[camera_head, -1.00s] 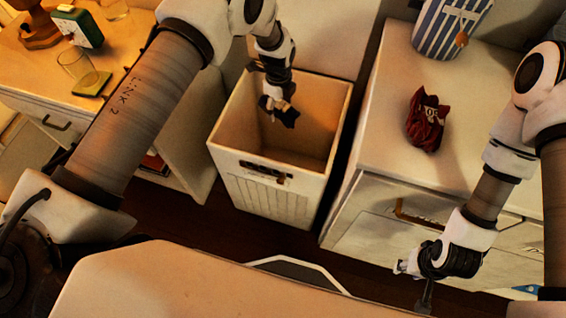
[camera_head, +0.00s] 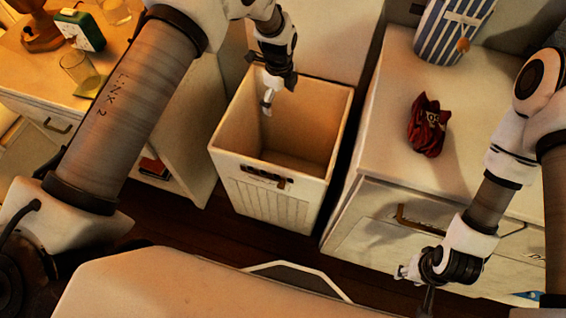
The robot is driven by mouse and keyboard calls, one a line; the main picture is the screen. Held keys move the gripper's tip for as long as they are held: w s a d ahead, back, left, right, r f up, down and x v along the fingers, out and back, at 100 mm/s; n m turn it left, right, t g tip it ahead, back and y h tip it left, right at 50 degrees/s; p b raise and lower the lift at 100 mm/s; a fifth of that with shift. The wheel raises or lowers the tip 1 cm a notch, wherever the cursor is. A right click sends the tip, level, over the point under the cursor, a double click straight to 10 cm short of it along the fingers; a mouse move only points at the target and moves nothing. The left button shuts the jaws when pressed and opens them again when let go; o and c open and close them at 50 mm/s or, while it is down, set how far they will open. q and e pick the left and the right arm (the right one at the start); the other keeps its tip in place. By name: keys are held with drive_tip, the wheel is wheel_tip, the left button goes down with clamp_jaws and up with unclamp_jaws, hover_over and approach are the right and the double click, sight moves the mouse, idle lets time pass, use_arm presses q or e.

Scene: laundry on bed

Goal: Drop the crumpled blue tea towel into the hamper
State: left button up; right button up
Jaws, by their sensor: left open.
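The hamper (camera_head: 268,200) is a tall, open-topped white box with a slatted front and a dark handle slot, standing on the floor. My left gripper (camera_head: 268,103) hangs over its back left part, pointing down, open with nothing seen between the fingers. The part of the hamper's inside that I can see looks bare; the bottom near the front wall is hidden. I cannot make out a crumpled blue tea towel. A small blue patch (camera_head: 528,295) shows at the lower right, too little to identify. My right gripper (camera_head: 415,275) is low in front of the right cabinet, its jaws unclear.
The right cabinet (camera_head: 385,150) holds a dark red crumpled bag (camera_head: 428,125) and a blue-and-white striped container (camera_head: 452,28). A wooden cabinet at left carries a green clock (camera_head: 80,30) and a glass (camera_head: 80,70). A pale surface (camera_head: 200,290) fills the foreground.

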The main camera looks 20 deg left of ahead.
use_arm(q)
wheel_tip(320, 180, up, 7)
drive_tip(key=shift+f, duration=0.15)
idle(0.4)
